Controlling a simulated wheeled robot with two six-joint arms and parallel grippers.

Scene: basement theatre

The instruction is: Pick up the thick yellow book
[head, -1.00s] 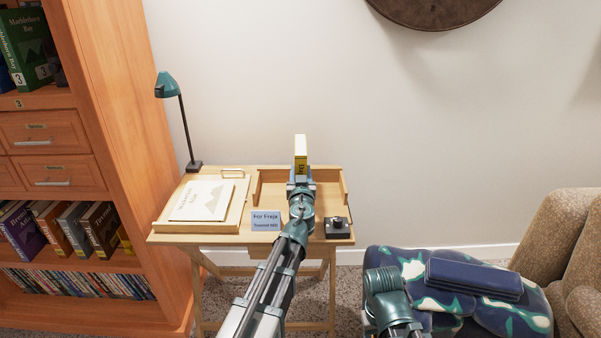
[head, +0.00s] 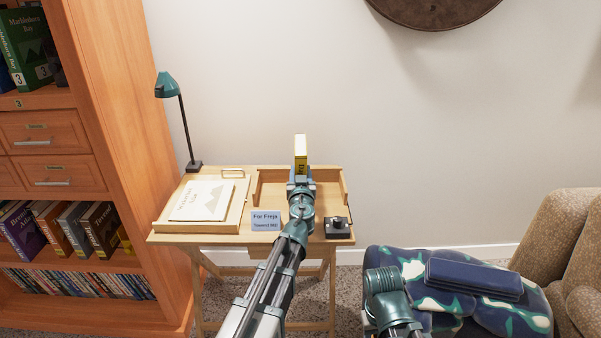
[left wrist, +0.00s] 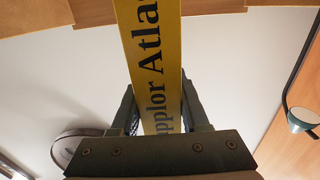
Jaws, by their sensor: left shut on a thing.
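The thick yellow book (head: 301,153) stands upright above the small wooden desk (head: 205,238) in the head view. My left gripper (head: 301,182) is shut on it, and the gripper hides its lower part.
An open wooden tray (head: 265,188) lies on the desk behind my gripper. A blue "For Freja" card (head: 265,221), a small dark device (head: 337,224), a lamp (head: 168,86) and a white pad (head: 202,200) are there too. A bookcase (head: 125,130) stands left, an armchair (head: 560,230) right.

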